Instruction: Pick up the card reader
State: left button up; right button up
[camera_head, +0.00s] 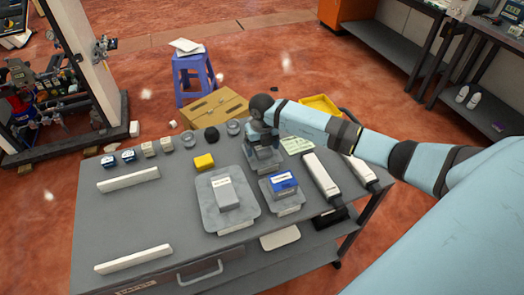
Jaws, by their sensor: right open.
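My right arm comes in from the right, and its gripper (264,160) is over the back of the grey table, pointing down. It is open and nothing shows held in it. Below and in front of it, a blue-and-white box (283,184) sits on a small grey tray (268,199). To the left, a white box (226,192) lies on a larger grey tray (207,216). Two long white devices with dark ends, a near one (321,176) and a farther one (360,171), lie at the right. I cannot tell which thing is the card reader. My left gripper is not in view.
The grey table (150,222) also holds a yellow block (204,161), two white bars (128,180) (133,259) and a row of small parts along the back. Its left middle is clear. A purple stool (194,77) and a cardboard box (215,108) stand behind it.

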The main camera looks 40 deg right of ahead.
jog(key=c, duration=1.1)
jog(key=shift+r, duration=0.1)
